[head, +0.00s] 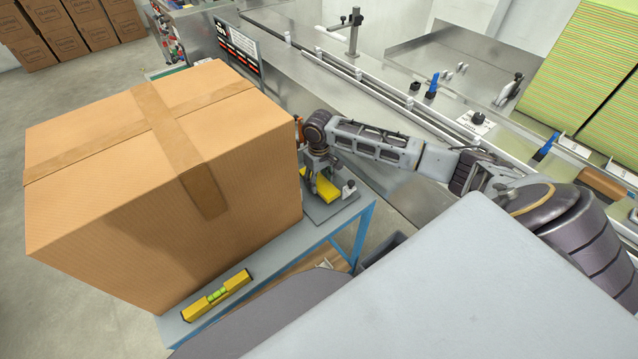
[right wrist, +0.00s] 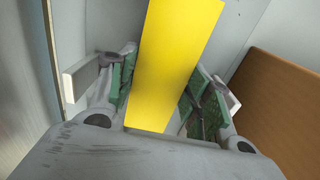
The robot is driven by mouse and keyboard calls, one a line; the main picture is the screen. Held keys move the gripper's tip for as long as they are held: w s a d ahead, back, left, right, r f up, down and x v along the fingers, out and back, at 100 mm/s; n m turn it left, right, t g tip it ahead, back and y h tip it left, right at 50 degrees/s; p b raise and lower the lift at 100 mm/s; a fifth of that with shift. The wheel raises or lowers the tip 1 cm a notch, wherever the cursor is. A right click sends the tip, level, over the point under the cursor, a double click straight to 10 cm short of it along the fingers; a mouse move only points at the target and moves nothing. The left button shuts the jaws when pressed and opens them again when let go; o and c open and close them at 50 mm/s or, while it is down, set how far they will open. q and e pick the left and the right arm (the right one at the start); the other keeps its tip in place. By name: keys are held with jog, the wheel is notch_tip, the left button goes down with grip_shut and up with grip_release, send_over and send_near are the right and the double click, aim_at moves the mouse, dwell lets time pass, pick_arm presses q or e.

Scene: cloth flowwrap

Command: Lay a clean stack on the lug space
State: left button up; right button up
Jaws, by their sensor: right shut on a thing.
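My right gripper (head: 318,168) reaches down beside the big cardboard box, over a flat metal plate (head: 325,212) on the blue-framed table. It is shut on a yellow stack (head: 326,190), which is low at the plate; I cannot tell whether it touches it. In the right wrist view the yellow stack (right wrist: 175,60) stands between the green-padded fingers of the right gripper (right wrist: 160,95). The stack's single layers cannot be made out. My left gripper is not in view. I cannot tell which part of the conveyor (head: 375,80) is the lug space.
The taped cardboard box (head: 110,210) fills the left of the table (head: 335,235), close to my right gripper. A yellow spirit level (head: 217,296) lies at the table's front edge. The steel machine has blue-handled clamps (head: 432,86) and rails. Tall green striped stacks (head: 580,70) stand at right.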

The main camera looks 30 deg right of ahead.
aim_at(319, 180)
jog(key=shift+f, duration=0.95)
jog(key=shift+f, duration=0.15)
jog(key=o, duration=0.8)
notch_tip(319, 180, up, 12)
jog(key=shift+o, duration=0.4)
